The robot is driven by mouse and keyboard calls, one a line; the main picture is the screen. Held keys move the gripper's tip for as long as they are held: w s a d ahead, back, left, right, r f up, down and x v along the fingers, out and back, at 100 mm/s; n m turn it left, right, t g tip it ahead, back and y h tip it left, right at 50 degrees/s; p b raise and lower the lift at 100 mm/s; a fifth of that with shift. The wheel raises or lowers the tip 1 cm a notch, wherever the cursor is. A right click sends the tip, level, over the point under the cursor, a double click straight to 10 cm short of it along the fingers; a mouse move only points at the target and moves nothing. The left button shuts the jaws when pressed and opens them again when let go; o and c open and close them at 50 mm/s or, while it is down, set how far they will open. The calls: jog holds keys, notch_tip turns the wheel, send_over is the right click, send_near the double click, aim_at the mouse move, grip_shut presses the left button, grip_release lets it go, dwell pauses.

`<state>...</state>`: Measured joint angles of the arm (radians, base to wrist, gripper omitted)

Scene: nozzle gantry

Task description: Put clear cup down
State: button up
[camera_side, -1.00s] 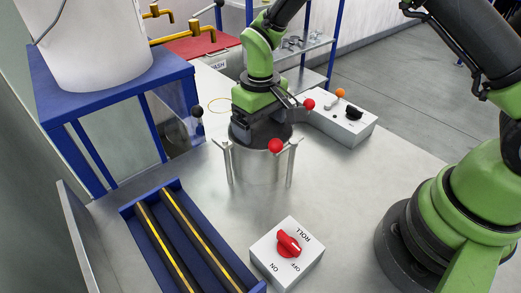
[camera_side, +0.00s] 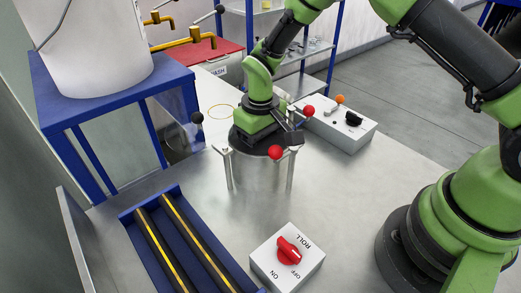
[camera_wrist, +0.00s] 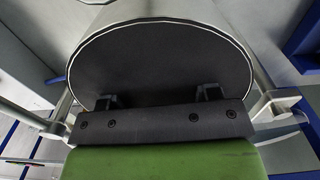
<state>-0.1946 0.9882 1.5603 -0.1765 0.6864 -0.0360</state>
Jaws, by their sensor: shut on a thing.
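My gripper (camera_side: 262,140) points down at the top of a steel cylinder (camera_side: 258,172) that stands among several posts on the bench. In the wrist view my gripper's two dark fingers (camera_wrist: 158,98) stand apart, against a large dark round face with a thin pale rim (camera_wrist: 243,55). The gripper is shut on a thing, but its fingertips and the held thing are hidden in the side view. I cannot make out a clear cup for certain in either view.
A white ROLL switch box (camera_side: 288,258) with a red knob sits in front. A blue roller tray (camera_side: 128,217) lies at front left. A grey control box (camera_side: 352,137) stands behind right. A blue stand (camera_side: 52,103) holds a white tank (camera_side: 105,50). Bare bench lies right of the cylinder.

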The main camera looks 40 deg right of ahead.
notch_tip(320, 180, up, 15)
jog(key=w+d, duration=0.8)
jog(key=w, duration=0.1)
jog(key=shift+m, duration=0.3)
notch_tip(320, 180, down, 16)
jog(key=shift+a+r, duration=0.1)
jog(key=shift+r, duration=0.1)
dwell(0.5)
jog(key=shift+f, duration=0.15)
jog(key=o, duration=1)
